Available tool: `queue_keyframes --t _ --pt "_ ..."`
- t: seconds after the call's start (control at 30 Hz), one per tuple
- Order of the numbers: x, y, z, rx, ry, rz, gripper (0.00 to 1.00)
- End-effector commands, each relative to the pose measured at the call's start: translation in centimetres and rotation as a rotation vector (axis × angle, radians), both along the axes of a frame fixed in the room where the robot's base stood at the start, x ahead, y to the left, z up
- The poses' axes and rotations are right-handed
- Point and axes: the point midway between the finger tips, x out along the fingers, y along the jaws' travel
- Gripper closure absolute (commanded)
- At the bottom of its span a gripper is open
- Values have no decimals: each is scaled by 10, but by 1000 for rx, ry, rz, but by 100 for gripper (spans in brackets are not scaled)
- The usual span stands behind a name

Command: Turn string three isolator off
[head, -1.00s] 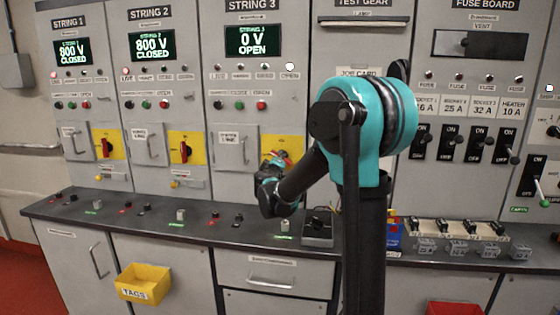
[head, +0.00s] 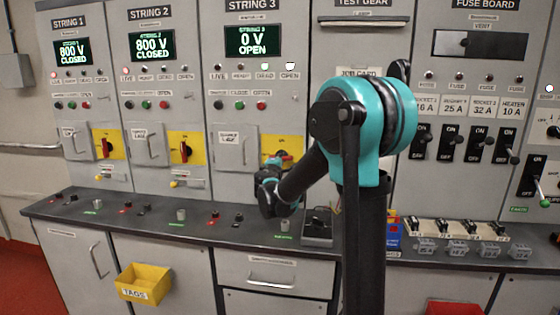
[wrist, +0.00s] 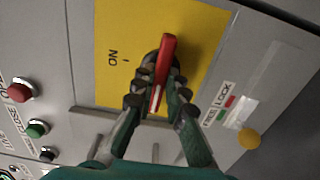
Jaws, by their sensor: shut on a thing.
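The string three isolator has a red handle (wrist: 165,60) on a yellow plate (wrist: 205,45), filling the middle of the wrist view. My gripper (wrist: 158,95) is shut on the handle, with a finger on each side. The handle lies crosswise to the direction of the ON mark (wrist: 113,57), which sits at the panel's upper side. In the head view the red handle (head: 285,156) looks about level, and my gripper (head: 272,172) hides part of the plate. The string 3 display (head: 252,40) reads 0 V OPEN. Its dead lamp (head: 264,66) and open lamp (head: 291,66) are lit.
A grey compartment door with a handle (head: 244,152) is left of the isolator. A yellow lock knob (wrist: 249,138) is below it. The dark worktop (head: 150,222) carries several small parts under my arm. Strings 1 and 2 read 800 V CLOSED.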

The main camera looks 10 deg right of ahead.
Motion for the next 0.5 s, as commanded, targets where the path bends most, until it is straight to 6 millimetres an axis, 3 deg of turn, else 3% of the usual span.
queue_keyframes --t 0.33,0.37,0.5 --pt "0 1 0 -2 1 2 100" --pt "0 1 0 -2 1 2 85" --pt "0 1 0 -2 1 2 68"
